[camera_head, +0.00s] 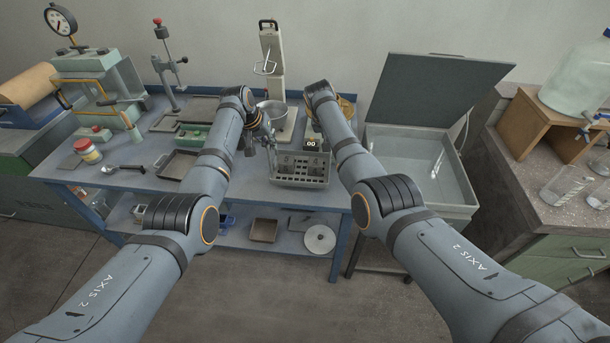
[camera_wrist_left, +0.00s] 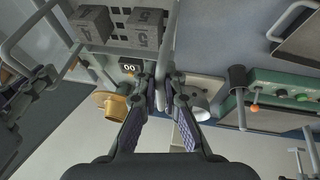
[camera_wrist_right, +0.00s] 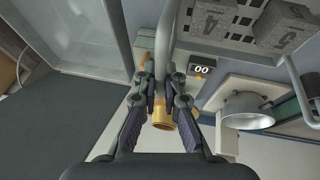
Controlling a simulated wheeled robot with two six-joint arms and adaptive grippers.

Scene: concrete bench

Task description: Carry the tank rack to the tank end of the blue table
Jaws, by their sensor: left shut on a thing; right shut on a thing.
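The tank rack (camera_head: 299,181) is a grey slotted metal tray near the front edge of the blue table (camera_head: 240,188), toward its right end. Grey cubes marked with numbers sit in it, as the left wrist view shows (camera_wrist_left: 143,27). My left gripper (camera_wrist_left: 161,92) is shut on the rack's bar handle at one end. My right gripper (camera_wrist_right: 160,88) is shut on the handle at the other end. In the head view my right arm partly hides its gripper. The rack looks level; I cannot tell whether it touches the table. The open tank (camera_head: 430,180) stands just right of the table.
A stand with a metal bowl (camera_head: 277,115), a small display marked 00 (camera_head: 311,143) and a yellow-brown object (camera_head: 347,106) are behind the rack. A tray (camera_head: 178,165) and a green device (camera_head: 194,137) lie left. The tank's lid (camera_head: 440,92) stands raised.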

